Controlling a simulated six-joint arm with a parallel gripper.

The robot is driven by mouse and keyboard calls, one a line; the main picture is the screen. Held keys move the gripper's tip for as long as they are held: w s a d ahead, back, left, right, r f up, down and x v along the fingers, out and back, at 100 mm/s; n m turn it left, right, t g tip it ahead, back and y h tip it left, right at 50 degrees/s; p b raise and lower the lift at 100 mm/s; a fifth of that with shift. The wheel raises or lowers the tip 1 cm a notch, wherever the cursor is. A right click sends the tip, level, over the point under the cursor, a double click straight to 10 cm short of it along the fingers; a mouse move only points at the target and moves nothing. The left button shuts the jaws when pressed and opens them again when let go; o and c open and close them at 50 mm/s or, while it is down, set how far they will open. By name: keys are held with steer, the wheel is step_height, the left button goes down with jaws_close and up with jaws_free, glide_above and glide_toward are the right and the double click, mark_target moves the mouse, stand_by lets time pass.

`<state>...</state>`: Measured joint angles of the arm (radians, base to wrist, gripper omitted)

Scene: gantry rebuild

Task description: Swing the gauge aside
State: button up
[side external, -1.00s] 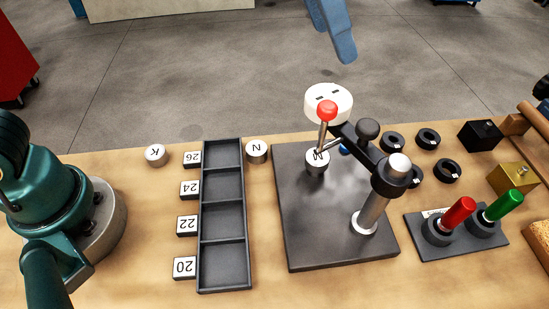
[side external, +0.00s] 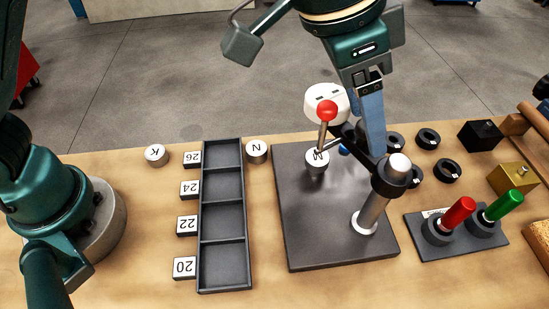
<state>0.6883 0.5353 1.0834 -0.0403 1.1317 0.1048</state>
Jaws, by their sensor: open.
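The gauge is a white round head (side external: 318,98) with a red ball (side external: 327,110) on a thin metal stem. It is carried by a black swing arm (side external: 362,148) on a silver post (side external: 371,212), which stands on a dark base plate (side external: 315,240). The gauge hangs over a small silver cylinder (side external: 317,162) on the plate. My gripper (side external: 374,148) points down at the swing arm with its blue fingers around or beside the arm's black knob, which is hidden behind them. The jaws are open; whether they touch the arm I cannot tell.
A black tray with several compartments (side external: 222,241) lies left, with number tags beside it and cylinders K (side external: 156,155) and N (side external: 256,151) nearby. Black rings (side external: 428,138) lie right. A control box with red and green levers (side external: 462,258) stands front right.

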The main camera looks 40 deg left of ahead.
jaws_close()
steer(key=shift+r, duration=0.1)
stand_by(1.2)
